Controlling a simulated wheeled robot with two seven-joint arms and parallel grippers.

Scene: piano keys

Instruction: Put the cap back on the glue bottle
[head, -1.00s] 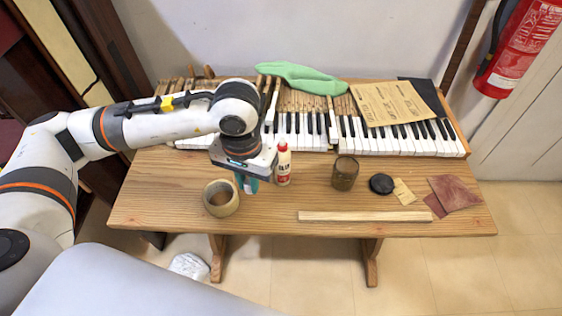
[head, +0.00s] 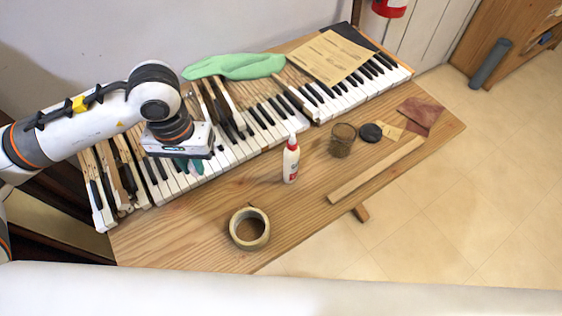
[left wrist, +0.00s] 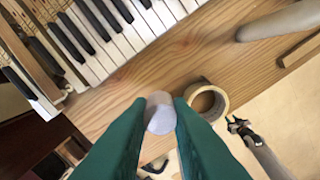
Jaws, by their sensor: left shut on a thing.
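The head view hides this piece.
A tape roll (head: 249,229) lies in front of the bottle. A glass jar (head: 342,140), a black disc (head: 371,132), a wooden strip (head: 375,171) and sandpaper (head: 420,114) are to the right. A green cloth (head: 235,66) lies behind the keys (head: 255,130). The table between tape and strip is clear.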

